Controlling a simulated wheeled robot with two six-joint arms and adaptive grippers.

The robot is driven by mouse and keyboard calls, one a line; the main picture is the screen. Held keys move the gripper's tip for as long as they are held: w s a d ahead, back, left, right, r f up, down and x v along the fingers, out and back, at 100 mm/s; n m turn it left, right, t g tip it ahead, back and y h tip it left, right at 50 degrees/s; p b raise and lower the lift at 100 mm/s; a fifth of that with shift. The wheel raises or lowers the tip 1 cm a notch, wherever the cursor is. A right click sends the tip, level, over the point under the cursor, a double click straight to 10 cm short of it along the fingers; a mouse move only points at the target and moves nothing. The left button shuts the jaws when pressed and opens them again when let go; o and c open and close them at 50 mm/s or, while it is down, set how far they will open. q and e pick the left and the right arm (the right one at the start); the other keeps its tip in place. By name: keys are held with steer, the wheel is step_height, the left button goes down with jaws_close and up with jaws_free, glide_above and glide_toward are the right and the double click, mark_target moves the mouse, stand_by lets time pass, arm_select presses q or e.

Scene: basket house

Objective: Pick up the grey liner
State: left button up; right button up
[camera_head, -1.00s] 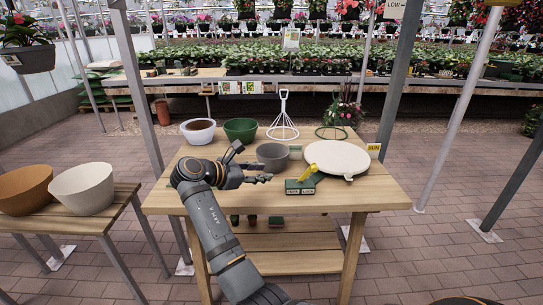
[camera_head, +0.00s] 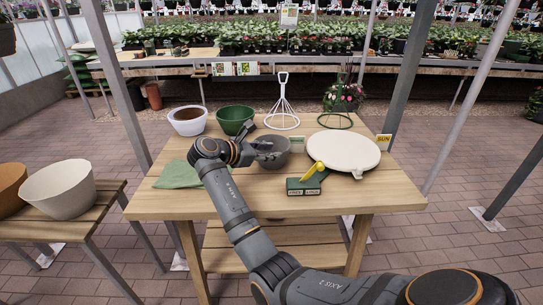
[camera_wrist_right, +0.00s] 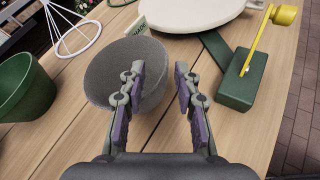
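The grey liner (camera_head: 274,158) is a round, open, bowl-like pot standing upright on the wooden table, in front of the green pot. It also shows in the right wrist view (camera_wrist_right: 112,72), left of centre and partly behind the left finger. My right gripper (camera_head: 264,146) is at the liner's near left side in the head view. In the right wrist view the right gripper (camera_wrist_right: 160,76) is open, its fingers spread with bare table and the liner's right edge between them. Whether a finger touches the liner I cannot tell. My left gripper is not in view.
A green pot (camera_head: 235,120), a white pot (camera_head: 188,126) and a white wire stand (camera_head: 283,115) stand behind. A green cloth (camera_head: 180,175) lies at left.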

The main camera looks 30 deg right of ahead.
steer(key=x, duration=0.4)
steer(key=shift+s+d+f+b, duration=0.1)
steer(key=shift+s+f+b, duration=0.05)
steer(key=shift+s+b, duration=0.15)
steer(key=shift+w+d+f, duration=0.1)
steer(key=shift+d+f, duration=0.05)
steer(key=shift+d, duration=0.2)
steer(key=shift+a, duration=0.1)
steer(key=shift+c, duration=0.3)
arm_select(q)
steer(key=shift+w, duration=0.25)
arm_select(e)
jaws_close()
